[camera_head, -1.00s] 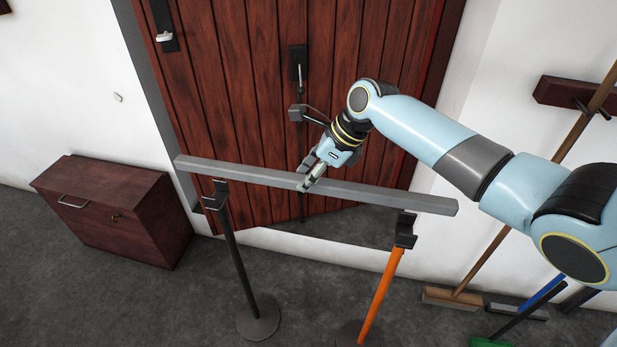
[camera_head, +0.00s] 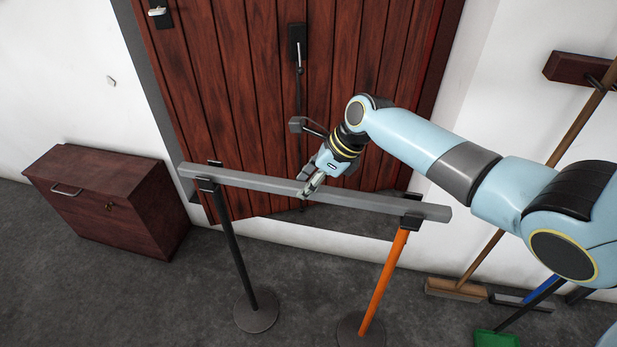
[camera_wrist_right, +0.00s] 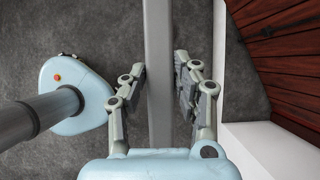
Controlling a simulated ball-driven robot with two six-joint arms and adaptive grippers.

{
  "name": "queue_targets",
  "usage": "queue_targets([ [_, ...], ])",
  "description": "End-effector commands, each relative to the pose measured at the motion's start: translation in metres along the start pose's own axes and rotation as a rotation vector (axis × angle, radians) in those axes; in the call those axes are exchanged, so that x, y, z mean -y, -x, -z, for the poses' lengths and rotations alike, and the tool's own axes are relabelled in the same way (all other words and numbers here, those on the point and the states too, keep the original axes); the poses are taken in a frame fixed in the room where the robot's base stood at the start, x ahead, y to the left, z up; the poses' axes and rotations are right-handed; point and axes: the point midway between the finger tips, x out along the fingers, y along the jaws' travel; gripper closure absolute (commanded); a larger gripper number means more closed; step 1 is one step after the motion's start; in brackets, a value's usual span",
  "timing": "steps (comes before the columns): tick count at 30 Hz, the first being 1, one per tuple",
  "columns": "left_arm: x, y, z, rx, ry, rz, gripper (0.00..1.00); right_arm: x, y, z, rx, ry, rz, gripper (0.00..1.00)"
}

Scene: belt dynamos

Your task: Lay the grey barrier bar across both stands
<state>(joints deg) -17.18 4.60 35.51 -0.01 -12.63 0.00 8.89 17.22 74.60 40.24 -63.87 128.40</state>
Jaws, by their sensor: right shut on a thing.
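The grey barrier bar (camera_head: 255,182) spans from the black stand (camera_head: 233,250) on the left to the orange stand (camera_head: 385,280) on the right in the head view. Near each end it lies at the cradle on top of a stand, with cradle parts showing above and below it. Whether it rests fully on both is hard to tell. My right gripper (camera_head: 308,189) is shut on the bar near its middle. In the right wrist view the bar (camera_wrist_right: 158,70) runs between the fingers (camera_wrist_right: 160,85). My left gripper is not in view.
A wooden door (camera_head: 270,90) stands behind the bar. A dark red cabinet (camera_head: 110,205) is on the left. A broom (camera_head: 455,289) and a green dustpan (camera_head: 495,339) are at the right. Grey floor in front of the stands is clear.

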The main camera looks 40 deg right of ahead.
Motion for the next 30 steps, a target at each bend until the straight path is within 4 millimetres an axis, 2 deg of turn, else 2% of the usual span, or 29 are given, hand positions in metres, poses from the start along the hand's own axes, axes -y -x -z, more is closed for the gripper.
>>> queue_targets([
  [8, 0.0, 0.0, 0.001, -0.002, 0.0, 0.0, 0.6, 0.0, -0.001, 0.0, 0.001, 0.001, 0.001, 1.0],
  [9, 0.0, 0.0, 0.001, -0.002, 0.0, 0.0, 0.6, 0.0, -0.001, 0.0, 0.001, 0.001, 0.001, 0.67],
  [15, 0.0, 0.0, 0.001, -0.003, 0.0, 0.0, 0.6, 0.0, -0.001, 0.001, 0.0, 0.001, 0.0, 0.44],
  [24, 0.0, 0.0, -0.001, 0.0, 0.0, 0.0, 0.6, 0.0, 0.002, 0.002, -0.001, 0.001, 0.001, 0.44],
  [26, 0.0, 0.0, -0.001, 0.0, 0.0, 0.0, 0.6, 0.001, 0.008, 0.002, -0.002, 0.002, 0.002, 0.44],
  [30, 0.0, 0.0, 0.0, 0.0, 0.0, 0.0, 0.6, 0.001, 0.033, 0.002, -0.003, 0.005, 0.003, 0.44],
])
